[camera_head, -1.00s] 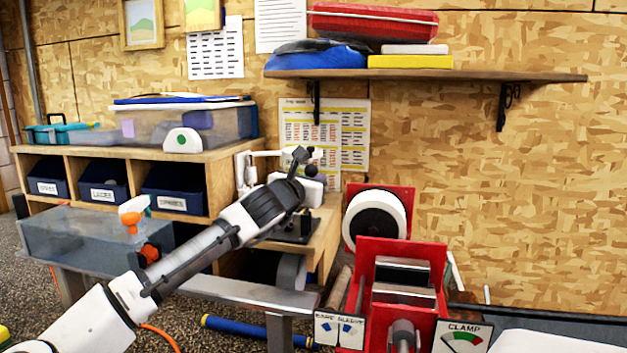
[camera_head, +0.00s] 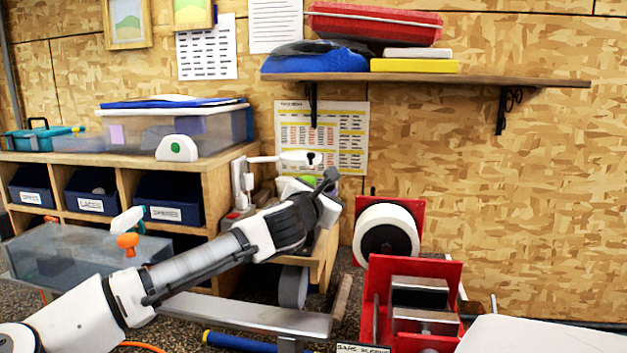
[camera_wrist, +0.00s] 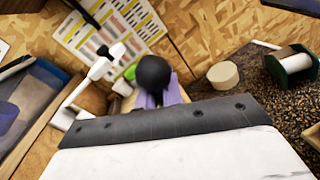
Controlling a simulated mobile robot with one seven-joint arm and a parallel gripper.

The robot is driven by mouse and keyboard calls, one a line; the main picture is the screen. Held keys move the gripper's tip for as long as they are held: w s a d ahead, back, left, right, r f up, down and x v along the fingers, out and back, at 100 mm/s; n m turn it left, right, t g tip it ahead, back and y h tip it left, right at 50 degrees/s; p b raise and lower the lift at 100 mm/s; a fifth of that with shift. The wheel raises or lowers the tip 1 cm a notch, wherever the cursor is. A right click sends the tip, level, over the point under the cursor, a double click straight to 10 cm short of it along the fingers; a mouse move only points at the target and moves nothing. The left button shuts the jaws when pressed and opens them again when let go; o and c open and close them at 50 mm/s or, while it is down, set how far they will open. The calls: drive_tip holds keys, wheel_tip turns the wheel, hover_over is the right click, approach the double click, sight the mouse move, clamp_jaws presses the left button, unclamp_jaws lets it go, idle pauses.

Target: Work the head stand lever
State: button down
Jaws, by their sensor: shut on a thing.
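My gripper (camera_head: 328,195) is at the end of my arm, over the wooden bench beside the shelf unit. It is shut on the head stand lever, whose round black knob (camera_wrist: 153,74) shows in the wrist view just beyond the dark edge of my wrist. A purple piece shows directly under the knob. My wrist hides the fingertips and the lever's lower part. The white stand (camera_head: 297,185) is partly hidden behind my gripper, with a green patch beside it.
A white jointed arm (camera_head: 290,158) reaches close above my gripper. A white roll (camera_head: 384,236) in a red holder and a red clamp machine (camera_head: 440,280) stand to the right. A shelf (camera_head: 430,78) hangs above. Labelled blue bins (camera_head: 97,200) are at left.

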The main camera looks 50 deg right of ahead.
drive_tip(key=shift+s+d+f+m+y+p, duration=0.25)
drive_tip(key=shift+s+m+p, duration=0.15)
drive_tip(key=shift+m+p, duration=0.2)
drive_tip(key=shift+s+d+f+m+y+p, duration=0.2)
drive_tip(key=shift+s+m+p, duration=0.15)
drive_tip(key=shift+m+p, duration=0.25)
drive_tip(key=c, duration=1.5)
unclamp_jaws()
drive_tip(key=shift+c, duration=0.2)
drive_tip(key=shift+a, duration=0.15)
drive_tip(key=b+v, duration=0.3)
drive_tip(key=v, duration=1)
drive_tip(key=shift+s+a, duration=0.25)
